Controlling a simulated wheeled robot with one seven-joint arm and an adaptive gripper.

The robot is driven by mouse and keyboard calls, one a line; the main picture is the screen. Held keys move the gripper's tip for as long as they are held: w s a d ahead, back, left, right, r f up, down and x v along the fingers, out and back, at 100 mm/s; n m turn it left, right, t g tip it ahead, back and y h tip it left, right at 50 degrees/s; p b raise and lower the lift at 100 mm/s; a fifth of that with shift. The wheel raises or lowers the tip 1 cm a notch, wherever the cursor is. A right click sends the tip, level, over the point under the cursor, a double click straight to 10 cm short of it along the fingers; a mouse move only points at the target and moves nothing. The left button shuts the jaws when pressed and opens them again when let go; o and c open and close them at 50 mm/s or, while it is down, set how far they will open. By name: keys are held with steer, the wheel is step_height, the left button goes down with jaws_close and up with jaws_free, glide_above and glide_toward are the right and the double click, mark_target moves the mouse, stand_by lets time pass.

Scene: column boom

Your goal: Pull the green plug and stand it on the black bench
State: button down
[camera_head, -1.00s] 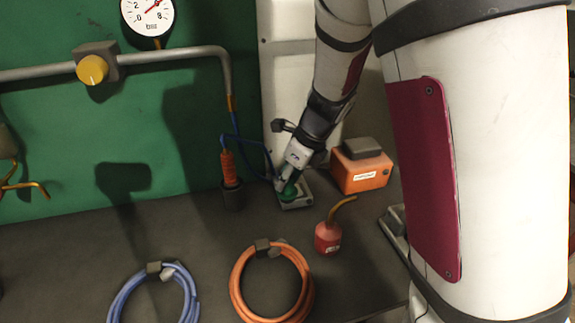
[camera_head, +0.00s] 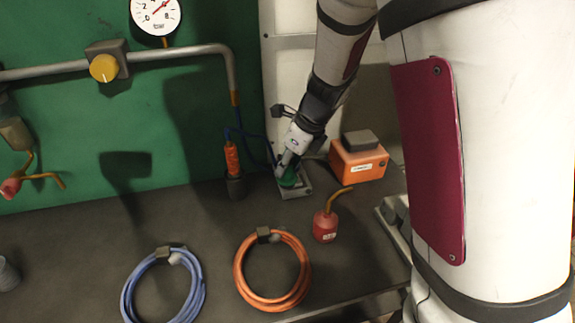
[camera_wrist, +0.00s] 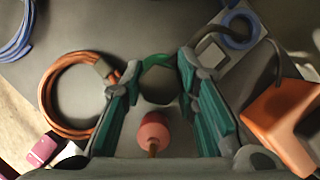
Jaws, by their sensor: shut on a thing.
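My gripper (camera_head: 287,166) points down at the back of the dark bench (camera_head: 215,265), close to the green panel. In the wrist view its teal-padded fingers (camera_wrist: 158,68) are shut on the green plug (camera_wrist: 157,59), of which a green rim shows between the fingertips. In the head view the green plug (camera_head: 289,179) shows under the fingers, over the left part of a small grey plate (camera_head: 300,192). The fingers hide part of the plug. I cannot tell whether it touches the plate.
An orange box (camera_head: 358,160) stands close right of the gripper. A red oil can (camera_head: 325,226) stands in front. A coiled orange hose (camera_head: 240,272) and blue hose (camera_head: 129,290) lie nearer. A dark socket with an orange plug (camera_head: 232,160) is just left. Bench left of that is clear.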

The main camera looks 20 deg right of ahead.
steer(key=shift+r+p, duration=0.7)
steer(key=shift+r, duration=0.3)
steer(key=shift+a, duration=0.1)
